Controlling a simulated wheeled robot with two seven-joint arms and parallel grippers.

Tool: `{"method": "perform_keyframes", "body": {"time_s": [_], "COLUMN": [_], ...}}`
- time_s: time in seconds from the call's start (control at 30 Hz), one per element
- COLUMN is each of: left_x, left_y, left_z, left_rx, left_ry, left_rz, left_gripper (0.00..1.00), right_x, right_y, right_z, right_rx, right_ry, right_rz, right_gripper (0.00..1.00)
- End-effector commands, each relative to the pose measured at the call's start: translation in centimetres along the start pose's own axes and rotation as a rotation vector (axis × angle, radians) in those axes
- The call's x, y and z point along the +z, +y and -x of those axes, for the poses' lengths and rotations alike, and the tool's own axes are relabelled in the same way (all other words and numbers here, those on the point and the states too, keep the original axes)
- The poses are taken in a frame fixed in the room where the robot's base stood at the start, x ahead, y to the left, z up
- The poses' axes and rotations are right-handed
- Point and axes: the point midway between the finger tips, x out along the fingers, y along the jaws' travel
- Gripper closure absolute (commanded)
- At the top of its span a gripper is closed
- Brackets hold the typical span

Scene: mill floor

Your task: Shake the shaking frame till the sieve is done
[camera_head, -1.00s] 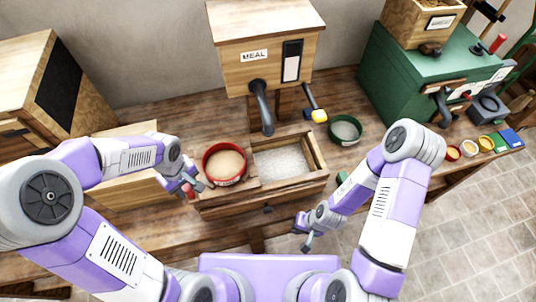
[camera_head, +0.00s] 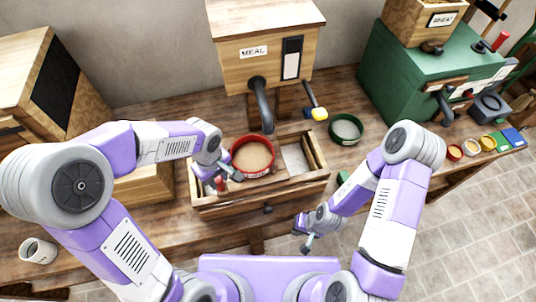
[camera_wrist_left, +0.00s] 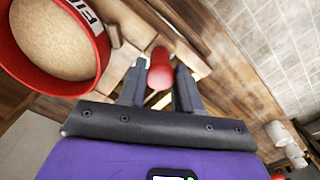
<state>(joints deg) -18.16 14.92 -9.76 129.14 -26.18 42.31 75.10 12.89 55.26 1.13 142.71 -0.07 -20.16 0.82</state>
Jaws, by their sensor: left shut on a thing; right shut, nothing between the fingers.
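The red sieve (camera_head: 252,157) holds tan meal and sits on the wooden shaking frame (camera_head: 265,183), over a wooden bin (camera_head: 290,190). White flour (camera_head: 296,158) shows in the bin to the sieve's right. My left gripper (camera_head: 222,186) is shut on the frame's red handle (camera_wrist_left: 160,70), at the bin's front left. The sieve (camera_wrist_left: 62,42) also shows at the upper left of the left wrist view, with part of a label on its rim. My right gripper (camera_head: 307,245) is shut and empty, in front of the bench and apart from the bin.
The meal hopper (camera_head: 266,62) stands behind, its dark spout (camera_head: 262,105) ending just behind the sieve. A green-rimmed round sieve (camera_head: 346,130) lies to the right, with a green cabinet (camera_head: 410,70) beyond. A white mug (camera_head: 38,251) stands at the left.

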Motion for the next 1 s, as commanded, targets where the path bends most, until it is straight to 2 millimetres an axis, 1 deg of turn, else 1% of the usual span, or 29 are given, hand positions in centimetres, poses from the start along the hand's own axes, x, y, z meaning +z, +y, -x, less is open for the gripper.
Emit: {"method": "perform_keyframes", "body": {"time_s": [0.1,0.37,0.47,0.8,0.9,1.0], "left_x": [0.1,0.0,-0.7,-3.4,-4.1,-4.6], "left_y": [0.2,-0.1,-1.1,-5.9,-7.1,-7.9], "left_z": [0.0,0.0,0.0,0.1,0.1,0.0], "left_rx": [-0.001,-0.001,-0.001,0.000,0.000,0.000], "left_ry": [0.000,0.000,0.000,0.000,0.001,0.001], "left_rz": [0.001,0.003,0.007,0.009,0.007,0.004], "left_gripper": [0.88,0.88,0.88,0.88,0.88,0.88], "right_x": [0.0,0.0,0.0,0.0,0.0,0.0], "right_y": [0.0,0.0,0.0,-0.1,-0.1,-0.1], "right_z": [0.0,0.0,0.0,0.1,0.2,0.2], "right_rx": [0.000,0.000,0.000,0.000,0.000,0.000], "right_ry": [0.000,0.000,0.000,0.000,0.000,0.000], "right_rz": [0.000,0.000,0.000,0.000,0.000,0.000], "right_gripper": [1.00,1.00,1.00,1.00,1.00,1.00]}}
